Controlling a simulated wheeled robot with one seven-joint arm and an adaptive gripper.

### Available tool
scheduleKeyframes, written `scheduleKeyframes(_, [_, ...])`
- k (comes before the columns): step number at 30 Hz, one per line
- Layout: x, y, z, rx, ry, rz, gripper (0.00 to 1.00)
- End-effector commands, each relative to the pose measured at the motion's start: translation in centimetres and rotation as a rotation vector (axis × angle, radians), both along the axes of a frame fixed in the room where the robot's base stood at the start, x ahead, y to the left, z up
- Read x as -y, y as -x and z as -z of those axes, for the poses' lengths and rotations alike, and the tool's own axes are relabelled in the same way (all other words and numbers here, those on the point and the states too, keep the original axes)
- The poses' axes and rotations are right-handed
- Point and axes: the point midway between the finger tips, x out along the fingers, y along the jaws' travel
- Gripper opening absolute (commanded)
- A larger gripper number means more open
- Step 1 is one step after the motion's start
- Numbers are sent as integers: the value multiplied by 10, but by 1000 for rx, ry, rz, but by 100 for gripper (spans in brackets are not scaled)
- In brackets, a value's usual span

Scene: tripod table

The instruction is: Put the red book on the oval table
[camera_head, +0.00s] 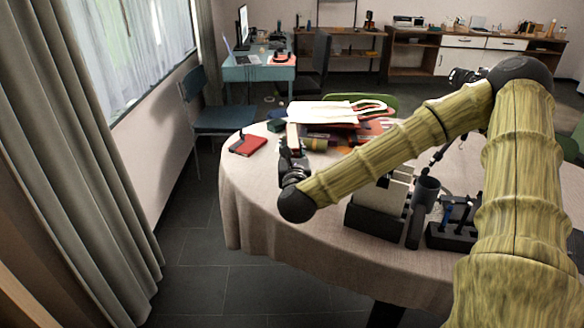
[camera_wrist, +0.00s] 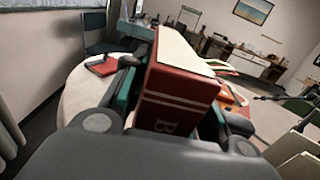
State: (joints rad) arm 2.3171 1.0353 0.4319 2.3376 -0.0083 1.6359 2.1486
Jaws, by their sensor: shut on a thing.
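My gripper (camera_head: 292,162) is shut on a thick red book (camera_wrist: 178,95), its jaws on either side. In the wrist view the book stands between the fingers, its red spine with a pale letter facing the camera and its cream pages upward. In the head view only a small pale and red part of the held book (camera_head: 293,136) shows above the fingers. The oval table (camera_head: 250,205), under a pale cloth, lies beneath and beyond the gripper. I cannot tell whether the book touches it. Another red book (camera_head: 248,145) with a dark item on it lies flat near the table's left edge.
The cloth is bare at the front left. A teal chair (camera_head: 222,119) stands behind.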

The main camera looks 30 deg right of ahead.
Motion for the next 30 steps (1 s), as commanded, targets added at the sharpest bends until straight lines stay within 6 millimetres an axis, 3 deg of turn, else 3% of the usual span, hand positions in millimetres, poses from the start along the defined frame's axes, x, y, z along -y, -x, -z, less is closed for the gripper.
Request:
scheduleKeyframes(21, [64,-112,8,3,5,1,0])
scheduleKeyframes(30, [77,-135,12,3,2,-1,0])
